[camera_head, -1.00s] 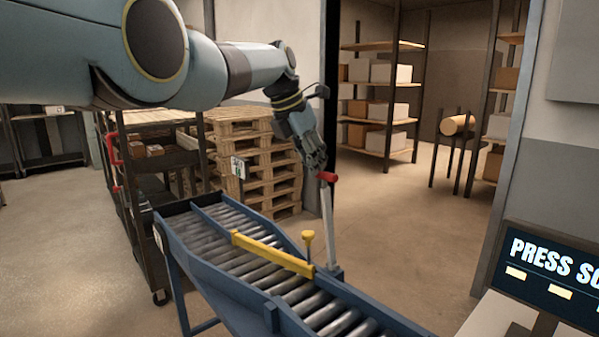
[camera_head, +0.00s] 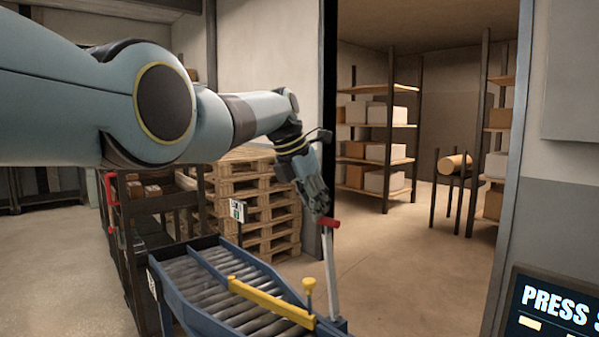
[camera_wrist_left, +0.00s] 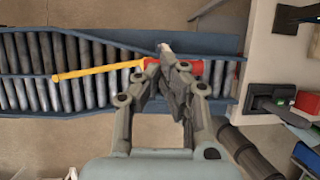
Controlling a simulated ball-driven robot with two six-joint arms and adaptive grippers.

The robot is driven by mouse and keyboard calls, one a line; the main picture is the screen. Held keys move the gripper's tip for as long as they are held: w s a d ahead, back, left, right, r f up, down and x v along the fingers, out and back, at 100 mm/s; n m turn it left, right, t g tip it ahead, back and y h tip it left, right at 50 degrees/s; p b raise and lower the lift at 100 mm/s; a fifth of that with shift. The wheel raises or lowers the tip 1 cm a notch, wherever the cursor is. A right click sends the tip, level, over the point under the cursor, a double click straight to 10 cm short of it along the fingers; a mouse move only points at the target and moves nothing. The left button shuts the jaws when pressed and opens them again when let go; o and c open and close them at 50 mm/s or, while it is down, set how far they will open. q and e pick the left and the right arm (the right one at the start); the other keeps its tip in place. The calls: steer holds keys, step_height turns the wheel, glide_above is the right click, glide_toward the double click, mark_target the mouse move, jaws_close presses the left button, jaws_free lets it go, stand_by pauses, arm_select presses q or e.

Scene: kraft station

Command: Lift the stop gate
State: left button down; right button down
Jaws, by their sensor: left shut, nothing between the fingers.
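The stop gate is a yellow bar (camera_head: 268,302) lying low across the roller conveyor, with a yellow knob (camera_head: 309,286) at its right end. It also shows in the left wrist view (camera_wrist_left: 95,72). Beside it stands a pale lever (camera_head: 331,270) with a red handle (camera_head: 328,222), close to upright. My left gripper (camera_head: 320,212) is shut and empty right at the red handle. In the left wrist view its fingertips (camera_wrist_left: 166,66) overlap the red handle (camera_wrist_left: 193,68) and hide part of it; I cannot tell whether they touch. My right gripper is not in view.
The blue-framed roller conveyor (camera_head: 205,285) runs below. Stacked pallets (camera_head: 262,220) and a dark cart (camera_head: 150,205) stand behind it. A screen (camera_head: 560,315) is at the lower right. Open floor (camera_head: 390,270) lies to the right of the lever.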

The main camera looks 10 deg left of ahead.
arm_select(q)
steer(key=shift+w+d+r, duration=0.1)
steer(key=shift+w+r, duration=0.05)
steer(key=shift+r, duration=0.7)
steer(key=s+v, duration=0.1)
steer(key=v, duration=0.9)
steer(key=shift+a, duration=0.45)
steer(key=shift+f, duration=0.1)
